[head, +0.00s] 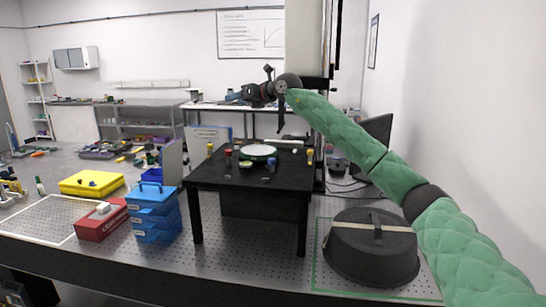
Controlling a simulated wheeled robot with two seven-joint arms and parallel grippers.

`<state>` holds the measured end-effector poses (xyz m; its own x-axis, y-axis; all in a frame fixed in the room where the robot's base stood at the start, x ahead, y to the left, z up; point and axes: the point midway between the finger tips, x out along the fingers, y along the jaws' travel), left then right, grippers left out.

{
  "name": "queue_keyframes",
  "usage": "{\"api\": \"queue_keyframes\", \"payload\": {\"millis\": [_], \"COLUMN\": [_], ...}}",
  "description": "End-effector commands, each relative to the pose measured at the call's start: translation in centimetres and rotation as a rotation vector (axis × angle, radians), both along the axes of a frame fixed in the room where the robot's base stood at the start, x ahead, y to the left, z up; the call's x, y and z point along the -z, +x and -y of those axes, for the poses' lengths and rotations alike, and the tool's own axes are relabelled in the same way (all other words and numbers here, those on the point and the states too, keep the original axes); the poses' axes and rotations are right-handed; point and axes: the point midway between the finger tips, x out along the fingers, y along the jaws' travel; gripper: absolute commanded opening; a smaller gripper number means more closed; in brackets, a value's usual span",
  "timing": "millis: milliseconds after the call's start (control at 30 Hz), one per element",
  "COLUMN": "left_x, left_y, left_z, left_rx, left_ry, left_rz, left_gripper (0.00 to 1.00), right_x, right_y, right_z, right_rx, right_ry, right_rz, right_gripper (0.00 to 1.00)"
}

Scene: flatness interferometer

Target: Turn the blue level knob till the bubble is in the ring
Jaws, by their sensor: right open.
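A black stand (240,183) stands on the perforated bench and carries a round white disc (258,150) with a dark rim. A small round greenish piece (245,164), perhaps the bubble level, sits in front of the disc. A red knob (228,155) stands at its left, and yellow knobs (210,149) stand at the stand's sides. A small dark bluish piece (267,179) near the front edge may be the blue knob. The bubble and ring are too small to read. My right gripper (258,93) is open, high above and behind the disc, touching nothing there. My left gripper is out of view.
A black lidded tub (371,262) stands at the bench's right, under my right arm. Blue stacked boxes (153,222), a red box (101,224) and a yellow case (91,183) stand at left. Bare bench (240,262) lies in front of the stand.

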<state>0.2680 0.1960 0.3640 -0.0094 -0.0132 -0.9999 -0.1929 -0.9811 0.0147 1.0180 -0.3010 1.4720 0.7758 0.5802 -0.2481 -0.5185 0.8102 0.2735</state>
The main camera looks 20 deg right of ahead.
Motion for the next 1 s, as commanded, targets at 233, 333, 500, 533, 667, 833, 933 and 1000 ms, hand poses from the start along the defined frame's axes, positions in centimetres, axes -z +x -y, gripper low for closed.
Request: {"api": "queue_keyframes", "payload": {"millis": [233, 333, 500, 533, 667, 833, 933, 1000], "left_x": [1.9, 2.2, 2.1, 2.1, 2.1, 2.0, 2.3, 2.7], "left_y": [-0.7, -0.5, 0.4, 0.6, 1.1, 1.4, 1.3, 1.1], "left_z": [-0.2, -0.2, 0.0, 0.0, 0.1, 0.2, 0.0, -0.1], "left_rx": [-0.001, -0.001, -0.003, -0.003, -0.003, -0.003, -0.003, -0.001], "left_ry": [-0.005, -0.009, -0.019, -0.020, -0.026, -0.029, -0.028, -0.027], "left_rz": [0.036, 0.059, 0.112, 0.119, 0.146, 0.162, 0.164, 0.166], "left_gripper": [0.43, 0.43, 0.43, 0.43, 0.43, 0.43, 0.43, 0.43], "right_x": [7.2, 9.4, 12.1, 12.4, 13.4, 13.9, 14.3, 14.7], "right_y": [0.2, -0.7, -3.0, -3.4, -5.0, -6.0, -5.9, -5.7], "right_z": [5.4, 7.5, 10.1, 10.5, 11.5, 11.9, 11.9, 11.8], "right_rx": [0.100, 0.140, 0.194, 0.200, 0.213, 0.218, 0.223, 0.222], "right_ry": [-0.266, -0.361, -0.497, -0.514, -0.564, -0.586, -0.579, -0.579], "right_rz": [-0.266, -0.376, -0.557, -0.586, -0.687, -0.752, -0.756, -0.756], "right_gripper": [0.49, 0.49, 0.49, 0.49, 0.49, 0.49, 0.49, 0.49]}}
